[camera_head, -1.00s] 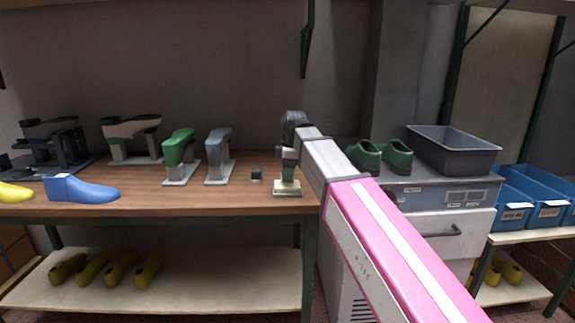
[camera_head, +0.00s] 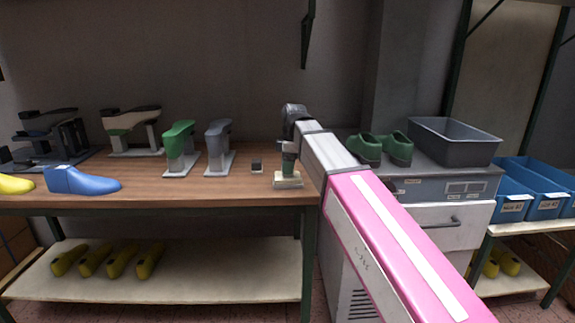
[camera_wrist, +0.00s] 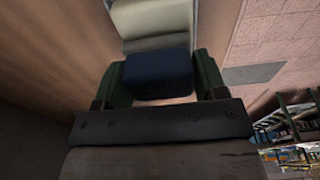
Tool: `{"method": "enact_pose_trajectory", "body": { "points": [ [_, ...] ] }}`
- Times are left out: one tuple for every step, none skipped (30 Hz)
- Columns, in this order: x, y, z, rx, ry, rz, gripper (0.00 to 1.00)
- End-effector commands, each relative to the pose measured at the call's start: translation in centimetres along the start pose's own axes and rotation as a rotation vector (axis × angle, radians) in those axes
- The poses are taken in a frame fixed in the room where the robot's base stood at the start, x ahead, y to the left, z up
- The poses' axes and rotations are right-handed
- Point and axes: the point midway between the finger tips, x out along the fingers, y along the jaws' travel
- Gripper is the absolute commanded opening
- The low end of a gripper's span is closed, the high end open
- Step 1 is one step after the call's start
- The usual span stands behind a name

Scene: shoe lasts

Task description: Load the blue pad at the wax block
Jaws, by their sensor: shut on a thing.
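The wax block (camera_head: 288,182) is a pale cream block near the right end of the wooden table. My gripper (camera_head: 289,165) points down right above it. In the wrist view the green fingers of my gripper (camera_wrist: 160,72) are shut on a dark blue pad (camera_wrist: 158,76), one finger on each side. The cream block (camera_wrist: 152,18) shows just beyond the pad in that view. I cannot tell whether the pad touches the block. In the head view the pad is hidden or too small to make out.
A small dark cube (camera_head: 256,166) lies left of the block. Grey (camera_head: 219,148) and green (camera_head: 181,148) stands are further left, with a blue shoe last (camera_head: 82,180) nearer the front edge. A grey cabinet with green shoes (camera_head: 381,149) and a tray (camera_head: 454,141) stands right.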

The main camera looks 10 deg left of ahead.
Motion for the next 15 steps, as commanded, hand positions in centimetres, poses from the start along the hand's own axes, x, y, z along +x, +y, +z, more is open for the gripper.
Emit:
{"method": "enact_pose_trajectory", "body": {
  "points": [
    [0.06,0.0,0.01,0.0,0.0,0.0,0.46],
    [0.09,0.0,0.01,0.0,0.0,0.0,0.46],
    [0.12,0.0,0.01,0.0,0.0,0.0,0.46],
    [0.16,-0.01,0.02,0.0,0.0,0.0,0.46],
    [0.19,0.0,0.02,0.0,0.0,0.0,0.46],
    [0.23,0.0,0.03,0.0,0.0,0.0,0.46],
    [0.26,0.0,0.03,0.0,0.0,0.0,0.46],
    [0.29,0.0,0.04,0.0,0.0,0.0,0.46],
    [0.33,0.0,0.04,0.0,0.0,0.0,0.46],
    [0.36,0.0,0.04,0.0,0.0,0.0,0.46],
    [0.39,0.0,0.04,0.0,0.0,0.0,0.46],
    [0.43,0.0,0.05,0.0,0.0,0.0,0.46],
    [0.46,0.0,0.05,0.0,0.0,0.0,0.46],
    [0.49,0.0,0.06,0.0,0.0,0.0,0.46],
    [0.54,0.0,0.06,0.0,0.0,0.0,0.46]
  ]
}}
